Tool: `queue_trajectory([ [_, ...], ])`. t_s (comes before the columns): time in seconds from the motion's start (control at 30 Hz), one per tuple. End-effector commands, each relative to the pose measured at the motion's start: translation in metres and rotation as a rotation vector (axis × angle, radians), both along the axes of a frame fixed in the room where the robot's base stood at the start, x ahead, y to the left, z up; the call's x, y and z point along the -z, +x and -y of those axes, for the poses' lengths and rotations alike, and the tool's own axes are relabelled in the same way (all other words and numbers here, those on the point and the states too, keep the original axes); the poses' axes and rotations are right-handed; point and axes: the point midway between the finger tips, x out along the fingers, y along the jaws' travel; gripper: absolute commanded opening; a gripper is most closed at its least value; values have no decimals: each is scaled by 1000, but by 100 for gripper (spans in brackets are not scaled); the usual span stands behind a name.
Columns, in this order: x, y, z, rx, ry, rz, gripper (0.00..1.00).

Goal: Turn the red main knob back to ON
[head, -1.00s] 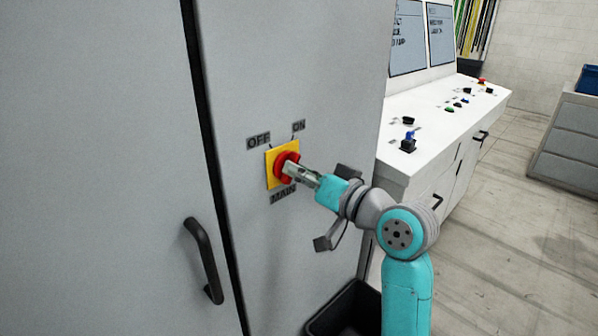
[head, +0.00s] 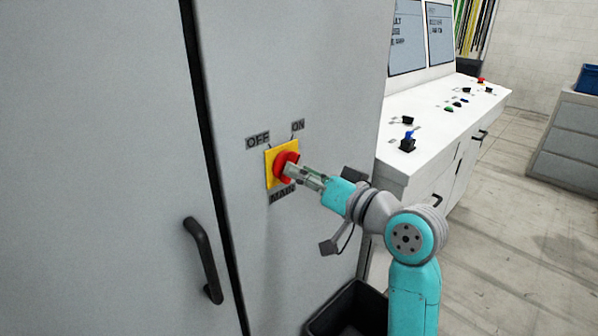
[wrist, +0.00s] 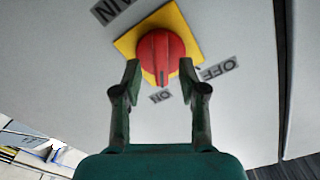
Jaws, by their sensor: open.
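The red main knob (head: 284,165) sits on a yellow plate (head: 271,172) on the grey cabinet door. It also shows in the wrist view (wrist: 160,52), which looks at it upside down. There its raised grip runs nearly straight, and the dark mark at its end points toward the ON label (wrist: 160,97). The OFF label (wrist: 218,68) lies to the side. My gripper (head: 293,172) is close in front of the knob. In the wrist view, my gripper (wrist: 160,78) is open, with one finger at either side of the knob and gaps between them.
The cabinet door has a black handle (head: 203,260) at lower left. A dark bin (head: 350,308) stands below my arm. A white control desk (head: 435,130) with buttons and screens (head: 408,37) is at right. Open floor lies beyond it.

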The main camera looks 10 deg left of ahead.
Motion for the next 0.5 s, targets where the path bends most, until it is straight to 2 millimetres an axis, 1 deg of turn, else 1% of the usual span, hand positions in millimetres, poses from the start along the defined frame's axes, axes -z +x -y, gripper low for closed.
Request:
queue_trajectory([
  [0.3,0,-38,50,4,0,0,42],
  [0.5,0,-57,73,2,-1,-1,42],
])
